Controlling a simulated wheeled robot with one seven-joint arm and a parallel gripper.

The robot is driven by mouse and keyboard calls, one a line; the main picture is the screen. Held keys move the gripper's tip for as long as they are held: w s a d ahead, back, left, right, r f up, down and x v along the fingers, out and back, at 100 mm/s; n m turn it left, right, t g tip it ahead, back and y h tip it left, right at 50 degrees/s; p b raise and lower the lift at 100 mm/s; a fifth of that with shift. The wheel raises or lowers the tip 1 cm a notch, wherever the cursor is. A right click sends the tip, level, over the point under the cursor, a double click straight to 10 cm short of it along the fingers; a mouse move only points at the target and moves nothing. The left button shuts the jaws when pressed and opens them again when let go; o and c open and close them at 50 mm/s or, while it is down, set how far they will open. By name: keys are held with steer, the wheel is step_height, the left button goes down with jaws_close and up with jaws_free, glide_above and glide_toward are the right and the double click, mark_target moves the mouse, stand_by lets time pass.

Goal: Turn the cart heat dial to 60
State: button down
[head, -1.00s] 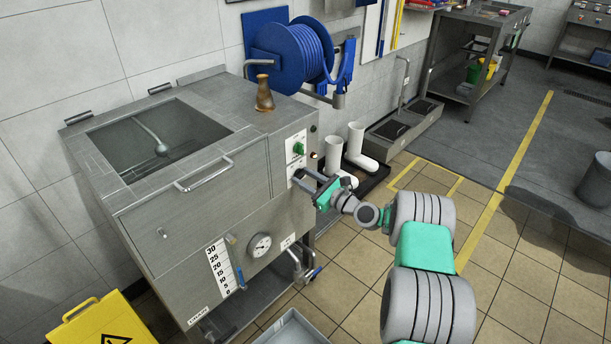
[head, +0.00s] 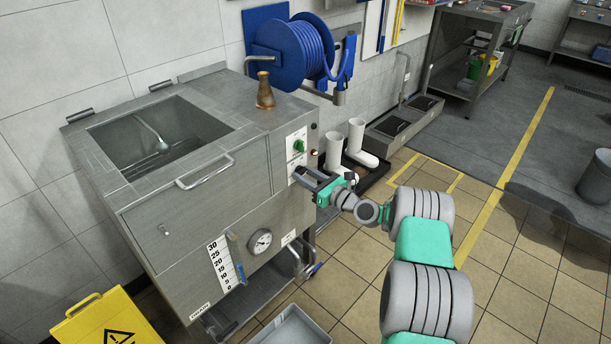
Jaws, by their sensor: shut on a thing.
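The steel jacketed mixer cart (head: 200,190) stands left of centre. A white control panel is on its right front edge, with a green knob (head: 299,145) on the upper plate. My gripper (head: 303,176) is at the lower plate (head: 293,168), below the green knob, shut on the dial there. The fingers hide the dial, and its pointer and numbers cannot be read. A round gauge (head: 261,242) with a white face sits lower on the front, beside a level scale (head: 221,265) marked 0 to 30.
A brown flask (head: 264,91) stands on the cart top below a blue hose reel (head: 300,52). White boots (head: 355,142) stand behind my gripper. A grey tub (head: 291,328) and a yellow sign (head: 106,322) are in front.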

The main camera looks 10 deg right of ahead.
steer(key=c, duration=1)
jaws_free()
steer(key=shift+o, duration=0.2)
steer(key=v, duration=0.7)
steer(key=shift+s+d, duration=0.25)
steer(key=shift+s, duration=0.05)
steer(key=s+a+r+n+g+h+p, duration=0.3)
steer(key=s+a+r+n+g+p, duration=0.45)
steer(key=a+r+n, duration=0.7)
steer(key=s+d+r+n+g+h+p, duration=0.1)
steer(key=s+d+r+n+h+p, duration=0.1)
steer(key=s+n, duration=0.3)
steer(key=s+d+r+n+g+h+p, duration=0.1)
steer(key=s+d+r+n+h, duration=0.2)
steer(key=s, duration=0.9)
steer(key=s+d+r+n+g+h+p, duration=0.2)
steer(key=s+d+n, duration=0.2)
steer(key=s, duration=0.5)
steer(key=n, duration=0.2)
steer(key=shift+d+r+n+h+p, duration=0.3)
steer(key=shift+d+r+n+p, duration=0.05)
steer(key=shift+r, duration=0.05)
